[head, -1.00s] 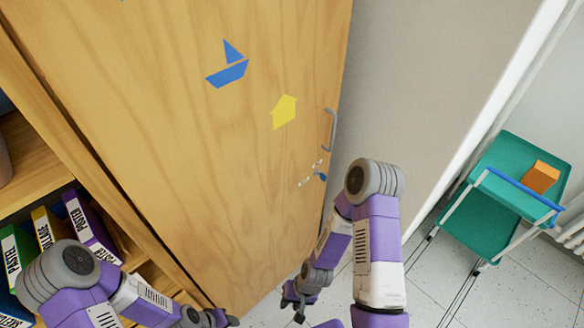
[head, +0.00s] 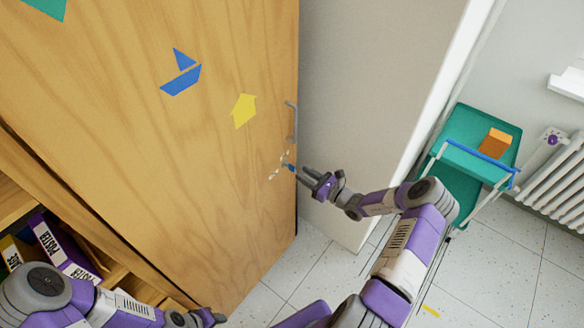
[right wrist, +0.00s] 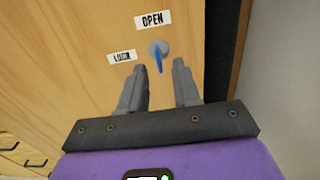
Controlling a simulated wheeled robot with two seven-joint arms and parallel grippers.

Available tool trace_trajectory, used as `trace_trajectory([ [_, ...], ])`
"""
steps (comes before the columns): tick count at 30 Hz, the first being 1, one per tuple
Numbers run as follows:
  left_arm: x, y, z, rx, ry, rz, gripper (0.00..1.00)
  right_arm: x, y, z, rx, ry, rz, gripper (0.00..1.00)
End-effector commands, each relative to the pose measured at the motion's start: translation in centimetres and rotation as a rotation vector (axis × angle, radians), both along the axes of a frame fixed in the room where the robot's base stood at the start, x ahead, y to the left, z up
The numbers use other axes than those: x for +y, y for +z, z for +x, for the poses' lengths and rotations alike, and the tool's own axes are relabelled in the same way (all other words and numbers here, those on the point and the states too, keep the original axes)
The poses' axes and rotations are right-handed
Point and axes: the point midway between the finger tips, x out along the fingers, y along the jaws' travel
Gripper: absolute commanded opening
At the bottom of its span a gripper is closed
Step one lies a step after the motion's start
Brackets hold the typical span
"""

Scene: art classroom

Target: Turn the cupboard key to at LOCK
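The wooden cupboard door (head: 215,190) fills the left of the head view. Its blue key (head: 291,168) sits in a lock near the door's right edge, below the grey handle (head: 293,122). In the right wrist view the key (right wrist: 158,58) stands in a round grey lock. The OPEN label (right wrist: 152,20) is above it and the LOCK label (right wrist: 121,57) is to its left. My right gripper (head: 303,173) is open before the key, its fingers on either side of it in the picture; contact is not clear. My left gripper (head: 216,319) is low at the bottom edge, its opening unclear.
A teal cart (head: 485,135) with an orange block (head: 495,143) stands at the right, by a radiator (head: 560,180). A shelf with labelled folders (head: 62,245) is at lower left. Open tiled floor (head: 500,270) lies at lower right.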

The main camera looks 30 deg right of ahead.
Motion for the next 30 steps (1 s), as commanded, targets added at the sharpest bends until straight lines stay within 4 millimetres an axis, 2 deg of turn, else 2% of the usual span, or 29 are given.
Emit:
trace_trajectory([
  [3, 0.0, -0.3, 0.0, 0.000, 0.000, 0.000, 0.43, 1.0, -0.1, 1.9, -0.001, 0.005, -0.001, 0.32],
  [10, 0.0, -0.6, 0.0, 0.000, 0.000, 0.000, 0.43, 2.2, -0.1, 4.8, 0.001, 0.006, -0.002, 0.32],
  [15, 0.0, -0.7, 0.0, 0.000, 0.000, 0.000, 0.43, 2.5, -0.1, 5.6, 0.002, 0.005, -0.002, 0.32],
  [22, 0.0, -0.7, 0.0, 0.000, 0.000, 0.000, 0.43, 2.6, -0.1, 5.6, 0.002, 0.006, -0.002, 0.32],
  [28, 0.0, -0.7, 0.0, 0.000, 0.000, 0.000, 0.43, 2.6, -0.1, 5.6, 0.003, 0.006, -0.002, 0.01],
  [30, 0.0, -0.7, 0.0, 0.000, 0.000, 0.000, 0.43, 2.6, -0.1, 5.6, 0.003, 0.006, -0.002, 0.00],
])
